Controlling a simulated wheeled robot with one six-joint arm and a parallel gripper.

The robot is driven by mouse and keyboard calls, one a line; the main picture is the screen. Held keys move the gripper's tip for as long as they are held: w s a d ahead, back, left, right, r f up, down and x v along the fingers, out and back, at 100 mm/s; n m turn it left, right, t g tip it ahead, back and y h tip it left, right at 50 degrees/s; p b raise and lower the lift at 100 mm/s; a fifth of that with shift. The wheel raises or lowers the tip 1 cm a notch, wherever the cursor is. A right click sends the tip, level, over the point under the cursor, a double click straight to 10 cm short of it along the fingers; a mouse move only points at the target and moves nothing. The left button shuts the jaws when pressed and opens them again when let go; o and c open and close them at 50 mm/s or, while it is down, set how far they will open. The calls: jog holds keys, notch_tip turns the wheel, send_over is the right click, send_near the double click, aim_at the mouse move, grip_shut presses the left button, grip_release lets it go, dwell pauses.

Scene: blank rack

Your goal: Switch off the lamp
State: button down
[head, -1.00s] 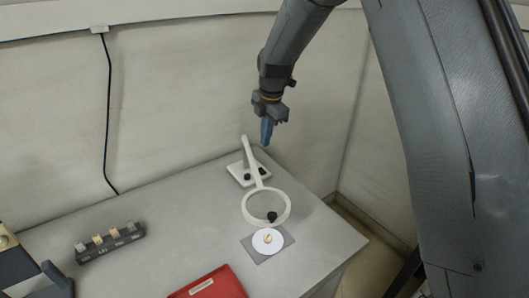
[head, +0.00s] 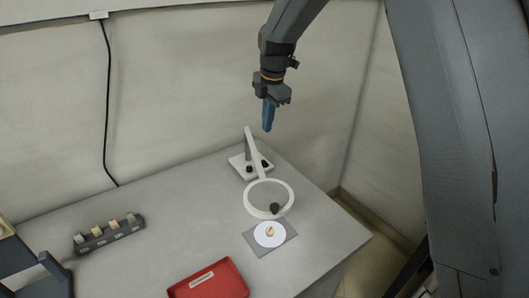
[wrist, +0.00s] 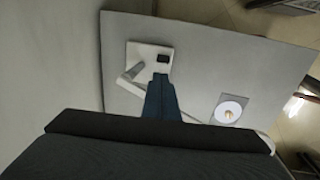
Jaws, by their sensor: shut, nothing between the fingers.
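The lamp is white, with a ring head (head: 246,205) on a slanted arm and a flat base (head: 238,161) on the grey table. The ring looks unlit. Dark knobs or switches sit on the base, and one dark knob (head: 275,208) is at the ring's front. In the wrist view the base (wrist: 134,50) carries a black switch block (wrist: 162,58). My gripper (head: 268,129) is shut and empty, pointing down above the base, apart from it in the head view. Its blue fingers (wrist: 160,78) overlap the base's lower edge in the wrist view. The ring is mostly hidden there.
A white disc (head: 262,229) with a small brass-coloured piece lies on a grey square below the ring. A red tray (head: 215,283) is at the front, and a dark rack (head: 95,243) with several blanks is at left. Walls stand close behind the table.

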aim_at(263, 161)
jog(key=f+p, duration=0.1)
jog(key=f, duration=0.3)
jog(key=w+f+p, duration=0.1)
jog(key=f+p, duration=0.1)
jog(key=f, duration=0.3)
jog(key=a+f+p, duration=0.1)
jog(key=f, duration=0.3)
jog(key=shift+w+f+p, duration=0.35)
jog(key=shift+p, duration=0.05)
jog(key=shift+a, duration=0.1)
